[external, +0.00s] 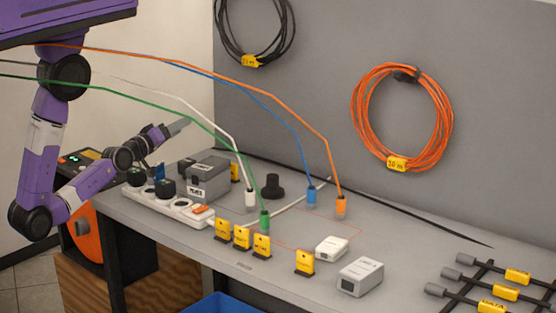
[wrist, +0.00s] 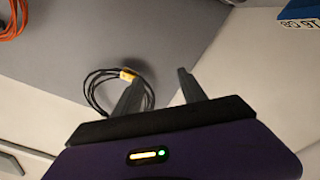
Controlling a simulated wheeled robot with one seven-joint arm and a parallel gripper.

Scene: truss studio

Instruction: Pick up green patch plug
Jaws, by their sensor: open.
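The green patch plug (external: 264,220) stands upright on the grey workbench in the external view, with a green cable running from its top up to the left. A white plug (external: 250,200), a blue plug (external: 311,196) and an orange plug (external: 340,205) stand near it. My gripper (external: 184,124) is raised above the left end of the bench, well to the left of the green plug and apart from it. In the wrist view my gripper (wrist: 158,82) shows two spread fingers with nothing between them. The green plug is not in the wrist view.
A white power strip (external: 168,205) and a grey box (external: 203,180) stand at the bench's left. Yellow tags (external: 242,238) line the front, near white adapters (external: 361,276). Coiled orange cable (external: 402,118) hangs on the wall. Loose cables arch over the bench.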

